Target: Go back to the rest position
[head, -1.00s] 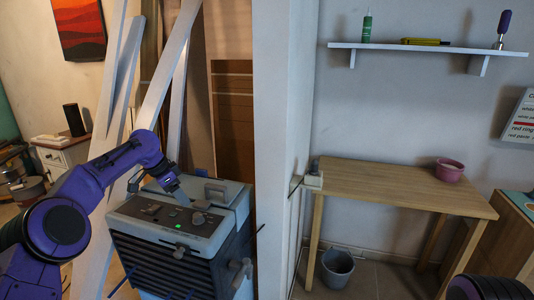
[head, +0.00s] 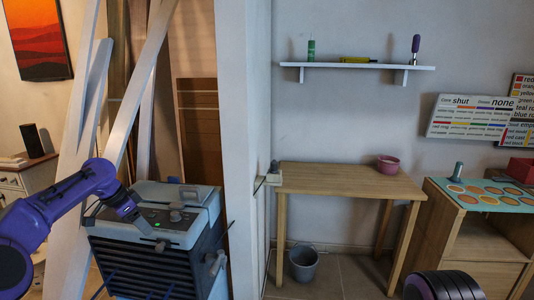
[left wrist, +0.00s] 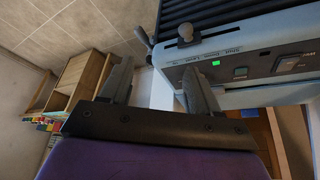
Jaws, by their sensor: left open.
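My left arm comes in from the left in the head view, purple and dark. My left gripper (head: 146,226) is in front of the control panel of a grey-blue machine (head: 152,260) with dark slats. In the left wrist view its two grey fingers (left wrist: 157,88) stand wide apart with nothing between them. The machine's panel (left wrist: 262,68), with a green light and a knob, lies beyond the fingers; I cannot tell whether anything touches. Part of my right arm shows at the bottom edge of the head view, but its gripper is out of view.
Leaning white planks (head: 136,90) stand close behind my left arm. A wooden table (head: 335,180) bears a pink bowl (head: 388,164), with a bucket (head: 303,263) below it. A shelf (head: 357,66) hangs above. A cabinet (head: 480,255) stands at the right. Floor shows between.

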